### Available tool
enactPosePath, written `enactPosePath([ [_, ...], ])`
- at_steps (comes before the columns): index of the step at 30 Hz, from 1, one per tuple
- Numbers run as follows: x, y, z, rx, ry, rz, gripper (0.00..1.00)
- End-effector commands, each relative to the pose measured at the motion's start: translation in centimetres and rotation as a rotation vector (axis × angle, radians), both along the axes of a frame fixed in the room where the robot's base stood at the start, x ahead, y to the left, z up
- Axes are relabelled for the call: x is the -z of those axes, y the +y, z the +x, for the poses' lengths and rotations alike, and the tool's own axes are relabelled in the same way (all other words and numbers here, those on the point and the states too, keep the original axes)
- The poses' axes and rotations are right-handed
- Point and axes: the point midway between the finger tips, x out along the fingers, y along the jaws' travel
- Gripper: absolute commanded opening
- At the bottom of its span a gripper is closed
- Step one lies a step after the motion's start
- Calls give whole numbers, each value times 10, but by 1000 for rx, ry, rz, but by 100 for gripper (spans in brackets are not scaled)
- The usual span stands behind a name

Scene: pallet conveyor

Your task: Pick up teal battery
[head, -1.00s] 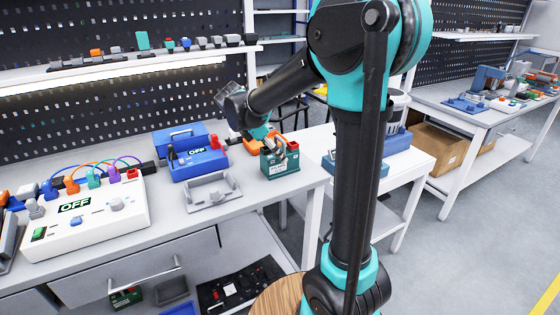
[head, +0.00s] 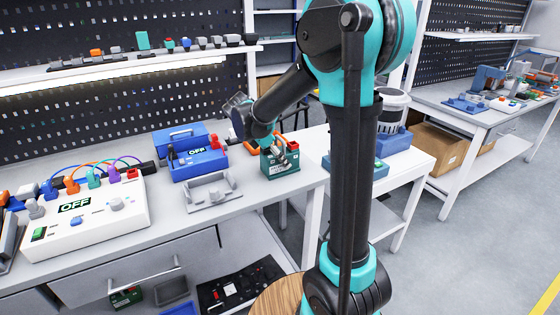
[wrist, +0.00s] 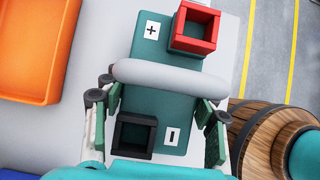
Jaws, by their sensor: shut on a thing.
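The teal battery (head: 281,166) stands upright on the right end of the workbench in the head view. In the wrist view the battery (wrist: 176,82) fills the middle, with a red square terminal beside a plus mark, a black square terminal beside a minus mark, and a pale grey handle bar across its top. My gripper (head: 280,152) reaches down onto the battery's top. In the wrist view my gripper (wrist: 158,108) has one finger on each side of the battery and is shut on it. The battery's underside is hidden, and I cannot tell whether it still touches the bench.
A grey empty holder (head: 212,192) sits left of the battery. Behind it are a blue unit reading OFF (head: 198,162) and a blue toolbox (head: 181,138). A white control panel (head: 88,215) with cables stands further left. An orange bin (wrist: 40,45) lies beside the battery.

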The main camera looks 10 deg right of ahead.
Motion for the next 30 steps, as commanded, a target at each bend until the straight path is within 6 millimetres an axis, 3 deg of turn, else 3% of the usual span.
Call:
enactPosePath([
  [1, 0, 0, 0, 1, 1, 0, 21],
  [6, 0, 0, 0, 1, 1, 0, 0],
  [19, -9, 0, 0, 1, 0, -2, 0],
  [23, -24, 0, 0, 1, 0, -2, 0],
  [30, -72, -1, 0, 1, 0, -2, 0],
])
